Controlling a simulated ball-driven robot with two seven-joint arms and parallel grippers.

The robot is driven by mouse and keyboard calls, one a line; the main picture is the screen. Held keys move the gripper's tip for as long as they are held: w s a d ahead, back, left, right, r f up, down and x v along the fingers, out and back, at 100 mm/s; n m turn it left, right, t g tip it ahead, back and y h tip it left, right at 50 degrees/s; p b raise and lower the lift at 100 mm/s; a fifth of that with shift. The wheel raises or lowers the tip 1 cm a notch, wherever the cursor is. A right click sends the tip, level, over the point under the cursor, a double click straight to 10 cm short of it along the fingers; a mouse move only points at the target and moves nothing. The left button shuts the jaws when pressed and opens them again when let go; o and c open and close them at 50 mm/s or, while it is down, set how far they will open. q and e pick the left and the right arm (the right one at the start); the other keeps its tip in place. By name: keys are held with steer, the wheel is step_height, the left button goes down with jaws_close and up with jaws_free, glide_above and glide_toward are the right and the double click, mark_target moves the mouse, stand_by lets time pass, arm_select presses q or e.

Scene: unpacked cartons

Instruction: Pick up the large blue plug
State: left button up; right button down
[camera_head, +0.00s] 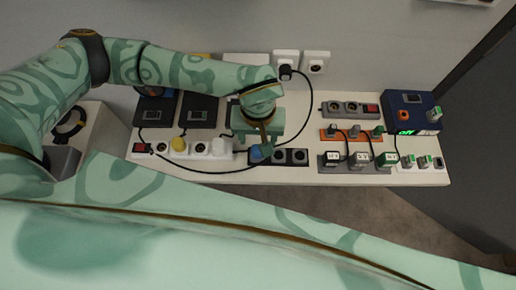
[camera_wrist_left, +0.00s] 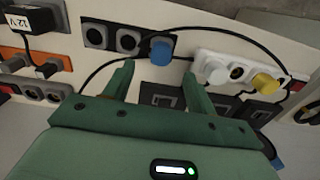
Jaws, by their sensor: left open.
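The large blue plug (camera_head: 256,153) sits in the left end of a dark socket strip (camera_head: 297,157) near the front of the white table. In the left wrist view the blue plug (camera_wrist_left: 162,50) is round and stands beyond the fingertips, roughly centred between them. My left gripper (camera_head: 264,138) is over the table, just behind the plug, and partly covers it in the head view. In the left wrist view the left gripper (camera_wrist_left: 159,75) has its green fingers apart with nothing between them. My right gripper is not in view.
A white strip (camera_head: 199,148) with a yellow plug (camera_head: 179,144) lies left of the blue plug. An orange strip (camera_head: 345,134) with chargers and a blue box (camera_head: 411,111) stand to the right. A black cable (camera_head: 310,100) runs past my gripper. White wall sockets (camera_head: 316,62) are behind.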

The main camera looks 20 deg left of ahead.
mark_target(257, 149)
arm_select(q)
step_height(257, 149, down, 3)
steer(key=shift+r, duration=0.1)
step_height(257, 149, down, 4)
steer(key=shift+a+f+b, duration=0.1)
steer(key=shift+a+b, duration=0.05)
steer(key=shift+b, duration=0.45)
steer(key=shift+w+f, duration=0.1)
steer(key=shift+f, duration=0.25)
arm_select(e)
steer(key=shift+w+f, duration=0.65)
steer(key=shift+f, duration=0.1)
arm_select(q)
jaws_close()
steer(key=shift+r, duration=0.1)
